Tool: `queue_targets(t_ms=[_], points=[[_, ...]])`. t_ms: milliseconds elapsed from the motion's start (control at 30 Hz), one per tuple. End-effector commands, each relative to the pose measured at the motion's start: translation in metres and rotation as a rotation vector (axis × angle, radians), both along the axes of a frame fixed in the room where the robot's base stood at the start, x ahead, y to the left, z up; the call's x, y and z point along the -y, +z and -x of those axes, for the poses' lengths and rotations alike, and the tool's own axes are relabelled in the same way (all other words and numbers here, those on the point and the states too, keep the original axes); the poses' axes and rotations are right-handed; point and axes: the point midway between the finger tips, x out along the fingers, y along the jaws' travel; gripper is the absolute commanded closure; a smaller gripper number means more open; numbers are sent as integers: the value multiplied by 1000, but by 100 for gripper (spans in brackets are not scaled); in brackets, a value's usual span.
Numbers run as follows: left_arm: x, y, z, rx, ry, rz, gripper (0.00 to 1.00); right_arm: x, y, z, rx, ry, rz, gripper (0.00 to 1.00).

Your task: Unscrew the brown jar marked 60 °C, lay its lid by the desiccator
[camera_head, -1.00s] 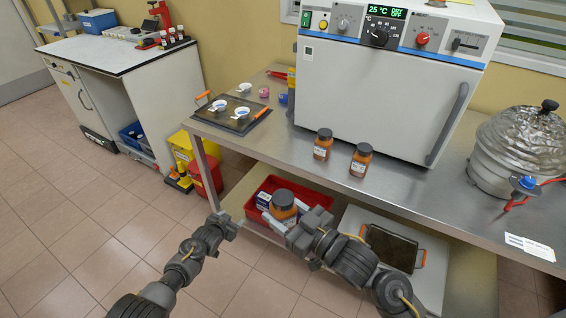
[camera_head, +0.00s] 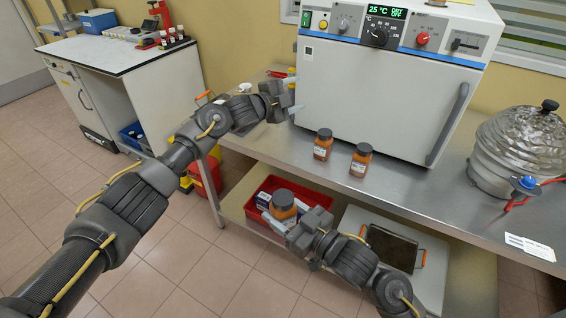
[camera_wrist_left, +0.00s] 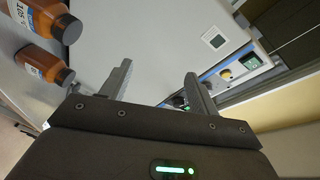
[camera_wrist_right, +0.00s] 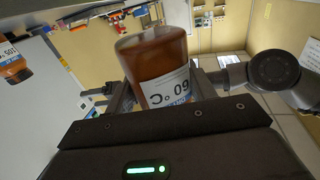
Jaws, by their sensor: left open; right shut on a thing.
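The brown jar marked 60 °C (camera_head: 283,206) is upright above the red crate with its dark lid (camera_head: 284,197) on. My right gripper (camera_head: 297,229) is shut on the jar's body. In the right wrist view the jar (camera_wrist_right: 158,62) sits between the fingers, its label upside down and its lid hidden. My left gripper (camera_head: 291,99) is open and empty in front of the oven's left edge; its spread fingers (camera_wrist_left: 158,75) show in the left wrist view. The desiccator (camera_head: 522,150) stands at the bench's right end, with a domed lid and blue stopcock.
Two other brown jars (camera_head: 323,145) (camera_head: 361,160) stand on the steel bench (camera_head: 420,195) before the oven (camera_head: 375,100). A red crate (camera_head: 259,190) and a tray (camera_head: 392,248) are on the lower shelf. Bare bench lies between the jars and desiccator.

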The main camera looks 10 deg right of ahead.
Motion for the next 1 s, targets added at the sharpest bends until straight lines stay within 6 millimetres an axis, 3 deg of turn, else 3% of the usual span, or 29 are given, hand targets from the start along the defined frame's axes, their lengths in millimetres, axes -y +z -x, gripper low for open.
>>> queue_targets(t_ms=[33, 233, 400, 467, 567, 667, 733, 833, 967, 1000], points=[[15, 26, 10, 76, -52, -45, 39, 0, 1, 0, 2, 0, -1, 100], [67, 101, 64, 410, -275, -273, 39, 0, 1, 0, 2, 0, -1, 100], [104, 141, 135, 794, -532, -573, 39, 0, 1, 0, 2, 0, -1, 100], [112, 145, 164, 961, -652, -718, 39, 0, 1, 0, 2, 0, -1, 100], [109, 135, 207, 1239, -885, -980, 39, 0, 0, 0, 2, 0, -1, 100], [82, 110, 236, 1493, -1182, -1244, 39, 0, 0, 0, 1, 0, -1, 100], [54, 88, 247, 1618, -1411, -1381, 39, 0, 0, 0, 1, 0, -1, 100], [10, 57, 258, 1734, -1749, -1463, 39, 0, 0, 0, 1, 0, -1, 100], [-39, 22, 273, 1834, -2151, -1371, 39, 0, 1, 0, 1, 0, -1, 100], [-50, 17, 278, -1792, 2156, 1261, 39, 0, 1, 0, 1, 0, -1, 100]])
